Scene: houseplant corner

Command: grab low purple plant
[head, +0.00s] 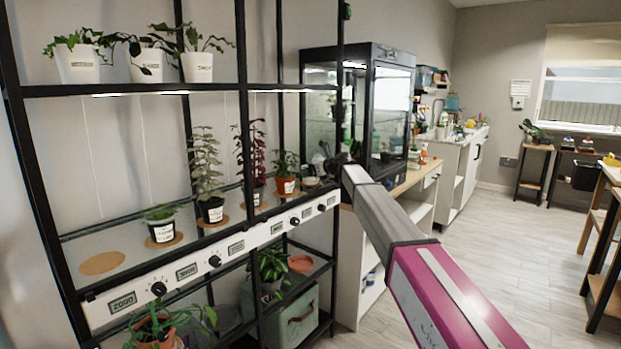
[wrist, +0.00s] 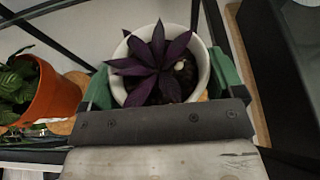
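The low purple plant (wrist: 155,62) shows in the wrist view, with dark pointed leaves spreading over dark soil in a round white pot (wrist: 202,70). My gripper (wrist: 160,84) has its two green fingers on either side of this pot, close to its rim. I see no clear gap at either side, but I cannot tell whether the fingers press on the pot. In the head view my gripper (head: 330,166) is at the right end of the middle shelf, and the plant there is too small and dark to make out.
An orange pot with a green plant (wrist: 45,92) stands close on the left in the wrist view; in the head view this orange pot (head: 286,186) is left of my gripper. A tall red-leaved plant (head: 250,150) stands further left. The black shelf post and glass cabinet (head: 392,110) are close by.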

